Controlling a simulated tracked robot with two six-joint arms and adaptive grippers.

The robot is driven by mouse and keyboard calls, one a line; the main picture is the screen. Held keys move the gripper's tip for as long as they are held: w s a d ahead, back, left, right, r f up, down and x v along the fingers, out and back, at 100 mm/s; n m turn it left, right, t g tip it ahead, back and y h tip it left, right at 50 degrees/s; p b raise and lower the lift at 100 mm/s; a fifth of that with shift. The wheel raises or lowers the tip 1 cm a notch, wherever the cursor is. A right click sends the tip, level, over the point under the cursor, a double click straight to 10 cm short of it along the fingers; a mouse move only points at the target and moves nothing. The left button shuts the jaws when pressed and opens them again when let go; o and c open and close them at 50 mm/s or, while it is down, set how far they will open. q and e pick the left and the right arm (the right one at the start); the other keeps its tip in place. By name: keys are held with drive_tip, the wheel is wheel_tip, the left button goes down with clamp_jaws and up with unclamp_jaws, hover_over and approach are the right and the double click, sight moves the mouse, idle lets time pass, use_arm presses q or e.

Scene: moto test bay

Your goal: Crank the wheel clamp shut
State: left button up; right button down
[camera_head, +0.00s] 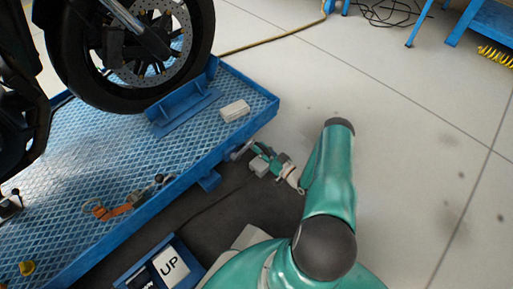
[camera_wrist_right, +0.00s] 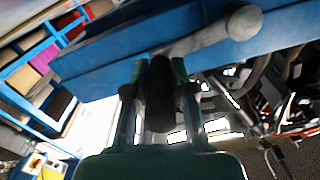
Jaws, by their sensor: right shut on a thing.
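The blue wheel clamp (camera_head: 182,108) stands on the lift platform around the bottom of the motorcycle's front wheel (camera_head: 140,60). A grey crank arm (camera_wrist_right: 215,35) shows against the platform's blue edge in the right wrist view. Its dark round handle (camera_wrist_right: 160,95) lies between the two fingers of my right gripper (camera_wrist_right: 160,100), which is shut on it. In the head view my right gripper (camera_head: 262,157) is small, just off the platform's right edge, and hides most of the crank. My left gripper is not in view.
The blue lift platform (camera_head: 90,165) carries a pale block (camera_head: 235,110), an orange strap (camera_head: 115,210) and a yellow piece (camera_head: 27,267). A pedal marked UP (camera_head: 170,265) is at the bottom. Open tiled floor (camera_head: 420,150) lies to the right.

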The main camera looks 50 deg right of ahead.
drive_tip(key=shift+d+f+b, duration=0.15)
drive_tip(key=shift+f+b, duration=0.2)
drive_tip(key=shift+f, duration=0.35)
drive_tip(key=c, duration=1)
unclamp_jaws()
drive_tip(key=s, duration=0.4)
drive_tip(key=s+a, duration=0.1)
drive_tip(key=s, duration=0.3)
drive_tip(key=s+a, duration=0.1)
drive_tip(key=s, duration=0.2)
drive_tip(key=shift+s, duration=0.4)
